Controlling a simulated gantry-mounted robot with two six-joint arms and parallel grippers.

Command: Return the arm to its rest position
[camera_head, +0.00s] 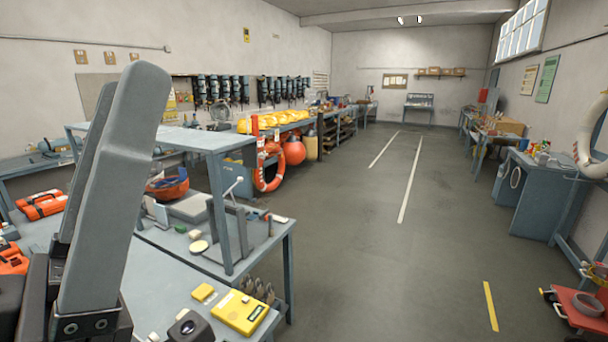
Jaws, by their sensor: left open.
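My left gripper (112,98) stands large and close at the left of the head view, its grey fingers pointing up. Its jaws are open, with nothing seen between them. It is in front of the blue-grey workbench (150,275) and hides part of it. My right gripper does not show in this view.
A raised shelf (160,136) stands over the bench. The grey floor (370,260) is clear in the middle. A red cart (580,308) stands at the lower right.

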